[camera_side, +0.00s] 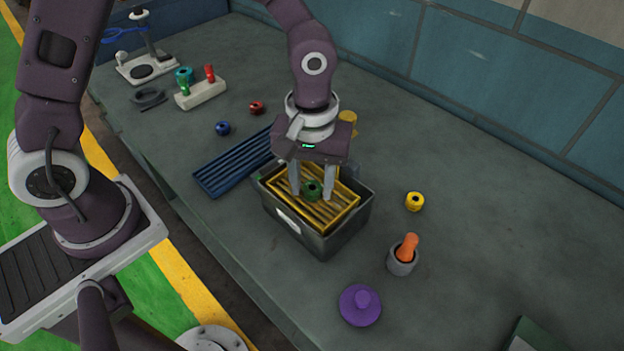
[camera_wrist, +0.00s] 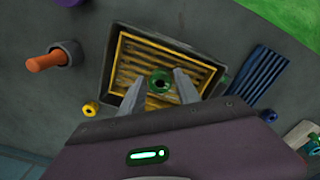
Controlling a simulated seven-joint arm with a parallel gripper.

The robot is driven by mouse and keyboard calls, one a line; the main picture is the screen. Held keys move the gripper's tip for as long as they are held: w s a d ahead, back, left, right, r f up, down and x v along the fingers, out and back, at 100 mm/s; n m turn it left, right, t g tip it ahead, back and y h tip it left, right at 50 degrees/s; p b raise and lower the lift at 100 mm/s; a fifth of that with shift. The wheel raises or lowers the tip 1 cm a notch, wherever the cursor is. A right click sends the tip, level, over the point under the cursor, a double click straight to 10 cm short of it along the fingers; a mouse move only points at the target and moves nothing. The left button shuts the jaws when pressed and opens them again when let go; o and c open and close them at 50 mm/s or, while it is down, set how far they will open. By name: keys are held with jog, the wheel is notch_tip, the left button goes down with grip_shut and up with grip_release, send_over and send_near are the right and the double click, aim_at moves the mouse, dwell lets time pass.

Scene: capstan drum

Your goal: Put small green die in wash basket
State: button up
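The small green die (camera_side: 313,188) is a short ring-like piece with a dark hole. In the side view it appears inside the yellow slatted wash basket (camera_side: 342,218), near its middle. The wrist view also shows the die (camera_wrist: 160,82) over the yellow slats of the basket (camera_wrist: 122,48). My gripper (camera_side: 312,190) points down over the basket, with one finger on each side of the die. In the wrist view my gripper (camera_wrist: 160,76) shows a gap between each finger and the die. The fingers look open. Whether the die rests on the slats is hard to tell.
The basket sits in a dark grey bin (camera_side: 320,242). A blue slatted rack (camera_side: 235,165) lies left of it. A yellow ring (camera_side: 415,201), a grey cup with an orange handle (camera_side: 402,262) and a purple lid (camera_side: 360,306) stand to the right. Red (camera_side: 257,107) and blue (camera_side: 223,128) pieces lie behind.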

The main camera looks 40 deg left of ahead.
aim_at(312, 187)
jog(key=shift+o, duration=0.7)
jog(key=shift+r, duration=0.1)
notch_tip(312, 187, up, 12)
jog(key=s+a+r+m+t, duration=0.2)
jog(key=s+a+r+m, duration=0.1)
jog(key=s+a, duration=0.3)
jog(key=s+a+r+m+t, duration=0.3)
jog(key=s+a, duration=0.3)
jog(key=s, duration=0.3)
jog(key=shift+r+m+t, duration=0.3)
jog(key=shift+r+m, duration=0.1)
jog(key=shift+r, duration=0.25)
